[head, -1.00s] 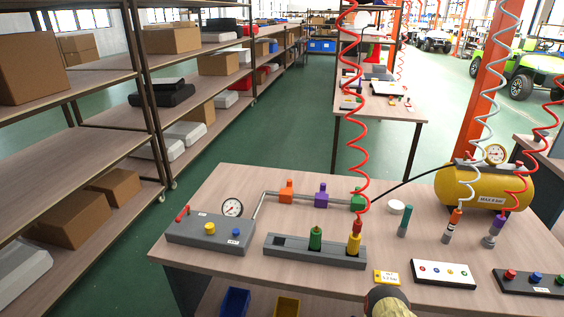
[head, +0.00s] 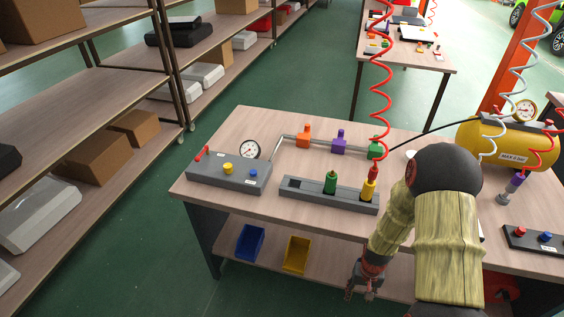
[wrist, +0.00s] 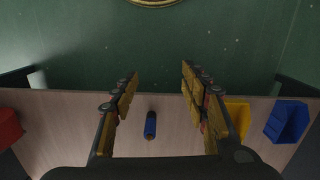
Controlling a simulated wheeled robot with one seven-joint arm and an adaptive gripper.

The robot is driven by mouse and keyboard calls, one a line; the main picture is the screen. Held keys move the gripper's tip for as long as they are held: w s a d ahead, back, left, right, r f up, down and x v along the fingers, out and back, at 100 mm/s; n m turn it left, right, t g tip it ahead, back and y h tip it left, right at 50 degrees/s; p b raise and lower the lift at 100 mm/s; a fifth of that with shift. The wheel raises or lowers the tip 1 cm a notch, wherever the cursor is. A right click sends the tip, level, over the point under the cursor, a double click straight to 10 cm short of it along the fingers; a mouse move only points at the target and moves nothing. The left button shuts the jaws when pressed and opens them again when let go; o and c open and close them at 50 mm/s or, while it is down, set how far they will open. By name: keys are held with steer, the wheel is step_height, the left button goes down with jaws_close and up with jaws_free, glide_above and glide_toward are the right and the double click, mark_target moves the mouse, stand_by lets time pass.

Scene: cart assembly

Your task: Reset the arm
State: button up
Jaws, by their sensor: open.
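My arm reaches down in front of the workbench at the right of the head view. My gripper (head: 359,291) hangs low before the bench's front edge, near the lower shelf. In the wrist view my gripper (wrist: 160,82) has its two fingers wide apart with nothing between them. Below the gap a blue cylinder (wrist: 150,125) lies on the wooden lower shelf (wrist: 75,125), apart from the fingers.
The workbench (head: 240,125) holds a grey block (head: 300,193) with green and yellow-red fittings, a gauge box (head: 205,173) and a yellow tank (head: 480,145). A blue bin (head: 250,243) and yellow bin (head: 296,254) sit below.

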steer(key=s+a+r+t, duration=0.2)
steer(key=s+r, duration=0.2)
steer(key=r, duration=1.2)
steer(key=s+a+r+n+t+p, duration=0.1)
steer(key=s+r, duration=0.4)
steer(key=r, duration=1.1)
steer(key=s+a+r+n+t+p, duration=0.1)
steer(key=s+a+r+t, duration=0.2)
steer(key=r, duration=1.4)
steer(key=shift+s+a+t, duration=0.3)
steer(key=shift+s+a, duration=0.4)
steer(key=shift+a, duration=0.25)
